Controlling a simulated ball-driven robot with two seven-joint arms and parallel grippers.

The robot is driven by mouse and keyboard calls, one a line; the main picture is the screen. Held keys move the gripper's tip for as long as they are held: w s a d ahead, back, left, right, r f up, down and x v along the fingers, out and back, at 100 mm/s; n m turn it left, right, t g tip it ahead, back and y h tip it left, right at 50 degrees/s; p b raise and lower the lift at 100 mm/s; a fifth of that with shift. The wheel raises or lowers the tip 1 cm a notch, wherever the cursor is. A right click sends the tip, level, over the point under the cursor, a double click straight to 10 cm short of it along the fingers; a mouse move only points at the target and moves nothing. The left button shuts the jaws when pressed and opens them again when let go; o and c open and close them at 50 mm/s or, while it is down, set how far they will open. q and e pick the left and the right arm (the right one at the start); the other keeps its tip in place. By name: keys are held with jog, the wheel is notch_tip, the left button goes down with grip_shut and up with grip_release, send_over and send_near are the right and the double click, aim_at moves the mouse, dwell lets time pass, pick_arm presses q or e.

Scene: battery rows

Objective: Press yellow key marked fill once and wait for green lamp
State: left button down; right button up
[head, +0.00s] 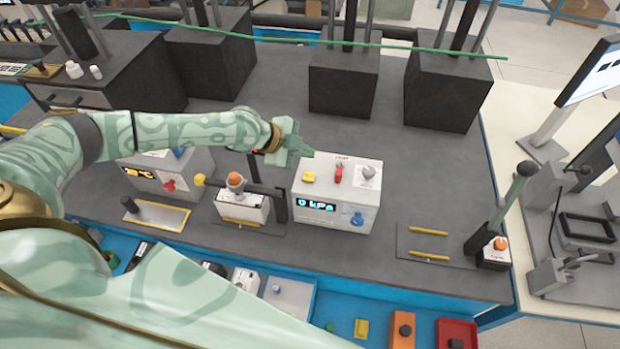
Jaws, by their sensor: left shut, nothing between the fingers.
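A white box (337,192) stands on the grey bench, with a display (316,205) that reads about 0 kPa. On its top are a yellow key (308,177), a red lever (338,174) and a small grey rounded piece (368,171), which shows no green light. Any marking on the yellow key is too small to read. My left gripper (303,153) is shut and empty, just behind and above the box's back left corner, apart from the yellow key. My right gripper is out of view.
A fixture with an orange-topped piece (235,181) and a black bar stands left of the box. A blue knob (357,219) is on the box's front. A lever stand (505,210) is at right. Black blocks (343,85) line the back.

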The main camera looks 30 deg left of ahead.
aim_at(305, 177)
pick_arm(q)
jog(key=f, duration=0.1)
jog(key=f+b, duration=0.2)
jog(key=shift+a+f, duration=0.2)
jog(key=shift+a, duration=0.05)
notch_tip(305, 177, down, 3)
jog(key=shift+r+b, duration=0.1)
jog(key=shift+b, duration=1.1)
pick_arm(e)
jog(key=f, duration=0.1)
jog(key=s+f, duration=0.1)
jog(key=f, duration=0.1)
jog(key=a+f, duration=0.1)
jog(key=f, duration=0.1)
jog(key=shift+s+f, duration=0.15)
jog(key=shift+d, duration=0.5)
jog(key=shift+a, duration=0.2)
pick_arm(q)
jog(key=shift+f, duration=0.2)
jog(key=shift+f+b, duration=0.4)
jog(key=shift+b, duration=0.15)
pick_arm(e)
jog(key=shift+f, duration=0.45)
